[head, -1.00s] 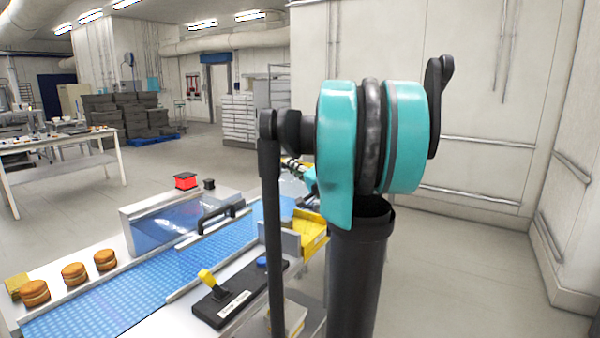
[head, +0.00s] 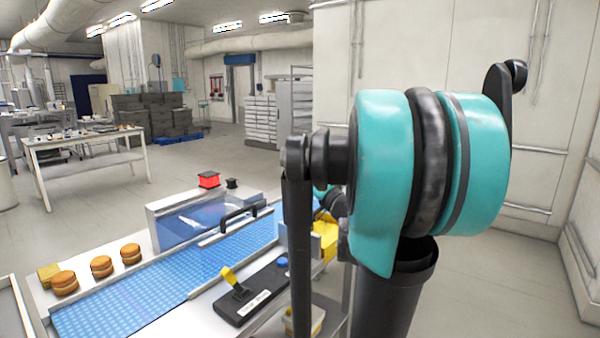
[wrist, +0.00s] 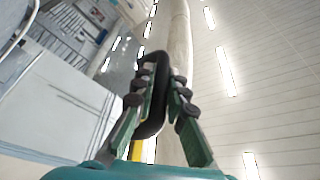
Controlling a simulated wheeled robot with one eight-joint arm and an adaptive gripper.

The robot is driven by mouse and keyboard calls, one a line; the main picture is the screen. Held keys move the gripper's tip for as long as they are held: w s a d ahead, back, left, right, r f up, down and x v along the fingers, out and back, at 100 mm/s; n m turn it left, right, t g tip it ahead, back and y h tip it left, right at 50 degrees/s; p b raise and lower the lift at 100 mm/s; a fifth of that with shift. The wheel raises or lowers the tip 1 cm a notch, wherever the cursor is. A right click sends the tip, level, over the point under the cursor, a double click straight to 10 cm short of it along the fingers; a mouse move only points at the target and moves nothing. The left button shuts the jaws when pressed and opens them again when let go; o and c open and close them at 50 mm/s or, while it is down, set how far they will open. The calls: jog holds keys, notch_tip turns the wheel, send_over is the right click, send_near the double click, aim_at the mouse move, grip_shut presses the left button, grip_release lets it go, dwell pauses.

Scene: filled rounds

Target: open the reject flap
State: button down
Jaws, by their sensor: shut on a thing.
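My gripper (wrist: 160,100) shows in the wrist view, its green-padded fingers closed on a black loop-shaped handle (wrist: 158,62). The handle passes between the fingers and stands out beyond them. What the handle is fixed to is not clear; a small yellow part (wrist: 149,151) shows behind the fingers. In the head view my teal and black arm hides the gripper and part of the conveyor's right end. A yellow chute-like part (head: 325,234) shows beside the arm there. I cannot make out the reject flap itself or how far it stands open.
A blue conveyor belt (head: 130,302) runs past a clear guard with a black handle (head: 240,216). Several filled rounds (head: 102,267) stand along its far side. A black panel with a yellow lever (head: 232,279) lies in front. Open floor lies at the right.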

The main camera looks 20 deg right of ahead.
jog(key=c, duration=1.8)
grip_release()
jog(key=v, duration=1.2)
